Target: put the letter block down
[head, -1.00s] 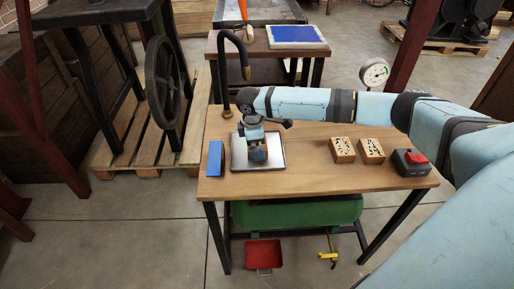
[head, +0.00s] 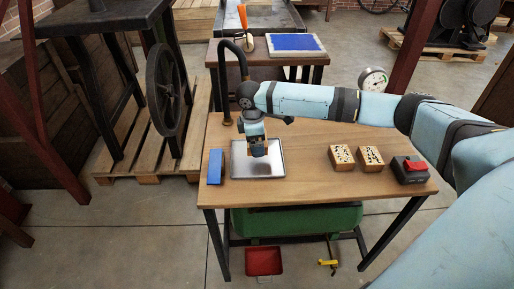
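My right gripper (head: 258,149) hangs fingers down over a shallow metal tray (head: 240,171) on the wooden table. A small tan, wood-coloured patch, which looks like part of the letter block (head: 257,142), shows between its fingers. The fingers cover most of it, and its letter face cannot be made out. No loose block shows on the bare parts of the tray. Whether the held block touches the tray is hard to tell. My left gripper is not in view.
A blue block (head: 215,167) stands left of the tray. Two wooden boxes with dark marks on top (head: 341,157) (head: 370,158) and a black box with a red top (head: 409,169) stand at the right. A dark bent pipe (head: 225,85) rises behind the tray. The table's middle is clear.

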